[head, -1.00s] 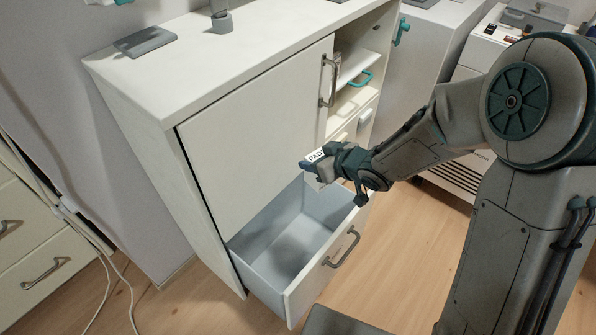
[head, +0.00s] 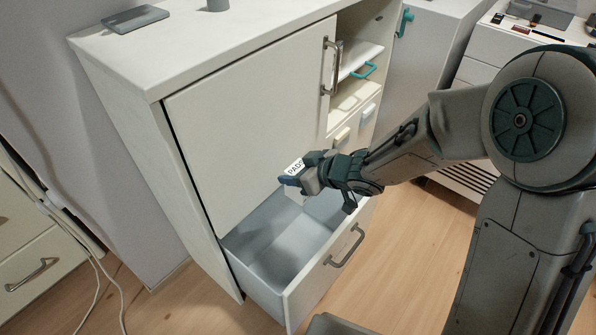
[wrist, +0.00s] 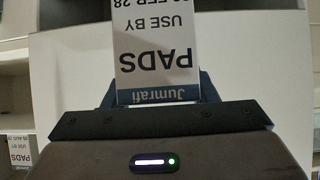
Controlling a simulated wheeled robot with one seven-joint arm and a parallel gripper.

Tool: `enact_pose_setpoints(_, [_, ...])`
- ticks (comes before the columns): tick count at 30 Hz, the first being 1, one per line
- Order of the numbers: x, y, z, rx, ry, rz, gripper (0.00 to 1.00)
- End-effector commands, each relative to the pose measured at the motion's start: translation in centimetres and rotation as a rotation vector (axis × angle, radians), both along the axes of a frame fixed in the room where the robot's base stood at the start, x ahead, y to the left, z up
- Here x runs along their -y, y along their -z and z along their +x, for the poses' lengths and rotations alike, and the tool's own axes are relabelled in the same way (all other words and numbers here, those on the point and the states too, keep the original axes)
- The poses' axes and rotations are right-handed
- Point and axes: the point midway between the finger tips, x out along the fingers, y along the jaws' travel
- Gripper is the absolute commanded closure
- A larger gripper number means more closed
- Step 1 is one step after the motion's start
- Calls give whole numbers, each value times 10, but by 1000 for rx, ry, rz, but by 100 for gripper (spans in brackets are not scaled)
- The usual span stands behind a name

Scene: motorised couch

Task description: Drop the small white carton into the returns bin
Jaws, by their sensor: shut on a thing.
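A small white carton marked PADS (head: 294,168) is held in my gripper (head: 294,178), which is shut on it. In the wrist view the carton (wrist: 155,50) stands between the fingers, its label upside down with "Jumrafi", "PADS" and "USE BY". My gripper is in front of the cabinet's closed door, above the back part of an open, pale grey drawer (head: 262,296). The carton is clear of the drawer. The part of the drawer's inside that I can see looks empty. I see nothing marked as the returns bin.
The white cabinet (head: 250,130) has a closed door with a handle (head: 331,66) and open shelves at right. The drawer front (head: 325,272) sticks out over the wooden floor (head: 420,235). A second carton marked PADS (wrist: 20,150) shows at lower left in the wrist view. Cables (head: 75,240) hang at left.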

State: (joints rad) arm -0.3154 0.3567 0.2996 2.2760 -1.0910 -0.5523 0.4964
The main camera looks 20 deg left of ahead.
Motion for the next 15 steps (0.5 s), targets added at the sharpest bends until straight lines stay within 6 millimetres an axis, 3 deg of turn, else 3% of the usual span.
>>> enact_pose_setpoints(3, [0,8,0,0,0,1,70])
enact_pose_setpoints(12, [0,8,0,0,0,1,70])
enact_pose_setpoints(13, [0,8,0,0,0,1,39])
enact_pose_setpoints(15, [0,8,0,0,0,1,22])
